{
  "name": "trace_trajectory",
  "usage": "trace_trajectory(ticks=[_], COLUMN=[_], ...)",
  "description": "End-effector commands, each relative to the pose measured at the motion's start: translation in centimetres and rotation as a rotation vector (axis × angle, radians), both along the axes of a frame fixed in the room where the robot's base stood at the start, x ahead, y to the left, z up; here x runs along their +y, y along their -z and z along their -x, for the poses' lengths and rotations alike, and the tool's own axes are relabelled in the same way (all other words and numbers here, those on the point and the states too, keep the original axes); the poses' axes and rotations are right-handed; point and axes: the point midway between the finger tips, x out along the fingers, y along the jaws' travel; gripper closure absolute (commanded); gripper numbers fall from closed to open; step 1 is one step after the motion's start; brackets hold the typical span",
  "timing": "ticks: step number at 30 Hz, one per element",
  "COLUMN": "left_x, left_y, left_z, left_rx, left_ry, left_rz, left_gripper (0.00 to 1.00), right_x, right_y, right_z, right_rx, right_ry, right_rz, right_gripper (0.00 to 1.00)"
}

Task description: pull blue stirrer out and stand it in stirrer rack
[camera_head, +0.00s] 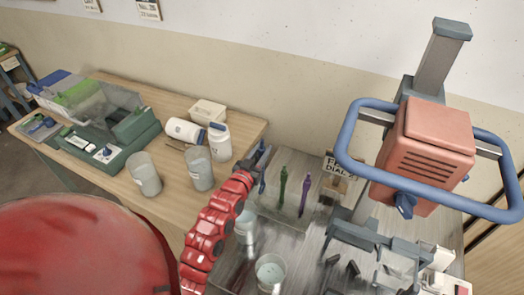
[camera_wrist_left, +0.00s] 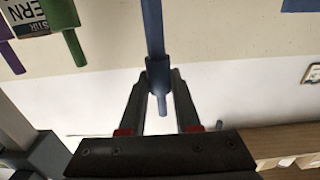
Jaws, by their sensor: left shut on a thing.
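My left gripper (camera_head: 261,158) is at the back of the grey bench, at the end of the red arm. It is shut on the blue stirrer (camera_head: 262,186). In the left wrist view the blue stirrer (camera_wrist_left: 154,30) passes between the two fingertips (camera_wrist_left: 160,78), with a thin end sticking out past them. A green stirrer (camera_head: 283,188) and a purple stirrer (camera_head: 304,195) stand upright just right of it, at what looks like the stirrer rack (camera_head: 288,219). I cannot tell whether the blue stirrer touches the rack. My right gripper is not visible.
Two pale buckets (camera_head: 270,271) (camera_head: 245,222) stand nearer on the bench. A small sign (camera_head: 338,167) is behind the purple stirrer. A red machine with a blue loop handle (camera_head: 348,133) overhangs the right side. A wooden table (camera_head: 116,180) with cups and bottles is at left.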

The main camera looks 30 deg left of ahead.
Motion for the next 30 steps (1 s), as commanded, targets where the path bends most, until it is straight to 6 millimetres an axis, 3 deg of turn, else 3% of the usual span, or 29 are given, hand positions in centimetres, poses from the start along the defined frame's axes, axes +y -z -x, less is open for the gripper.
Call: trace_trajectory(ticks=[30], left_x=[0.01], left_y=[-0.07], left_z=[0.01], left_rx=[-0.002], left_ry=[0.000], left_rz=[0.000], left_gripper=[1.00], right_x=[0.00], right_y=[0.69], right_z=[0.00], right_rx=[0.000], right_ry=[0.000], right_rz=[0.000], right_gripper=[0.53])
